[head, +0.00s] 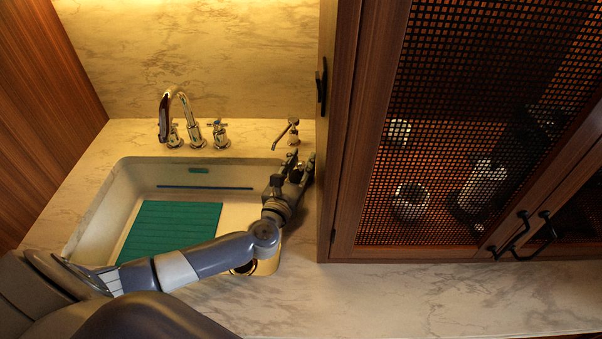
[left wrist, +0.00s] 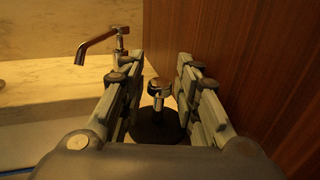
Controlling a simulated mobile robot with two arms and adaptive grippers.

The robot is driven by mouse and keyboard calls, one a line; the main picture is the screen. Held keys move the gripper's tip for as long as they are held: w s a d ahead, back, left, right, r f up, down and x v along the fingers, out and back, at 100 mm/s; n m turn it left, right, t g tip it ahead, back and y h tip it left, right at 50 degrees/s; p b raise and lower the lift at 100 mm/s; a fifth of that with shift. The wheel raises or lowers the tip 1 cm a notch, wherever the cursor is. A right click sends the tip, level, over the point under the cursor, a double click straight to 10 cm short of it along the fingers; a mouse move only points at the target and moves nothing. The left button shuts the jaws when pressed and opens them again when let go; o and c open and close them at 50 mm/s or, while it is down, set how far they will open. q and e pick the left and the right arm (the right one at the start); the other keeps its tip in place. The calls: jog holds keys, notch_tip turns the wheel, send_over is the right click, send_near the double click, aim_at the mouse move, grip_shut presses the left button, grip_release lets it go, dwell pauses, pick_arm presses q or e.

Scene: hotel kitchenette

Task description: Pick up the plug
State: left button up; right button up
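The plug (left wrist: 158,122), a dark round disc with a shiny metal knob on top, sits upright on the counter in the left wrist view, beside the wooden cabinet side. My left gripper (head: 301,158) is open at the right end of the sink, close to the cabinet. In the left wrist view its two fingers (left wrist: 158,92) stand apart on either side of the plug's knob, with gaps on both sides. In the head view the gripper covers most or all of the plug. My right gripper is not in view.
The wooden cabinet (head: 345,130) rises close on the gripper's right. A small spout (head: 287,132) stands just behind the gripper. The sink (head: 120,190) holds a teal mat (head: 172,230). A faucet (head: 174,115) is behind it. A gold-coloured vessel (head: 268,266) is partly under my arm.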

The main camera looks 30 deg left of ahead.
pick_arm(q)
grip_shut()
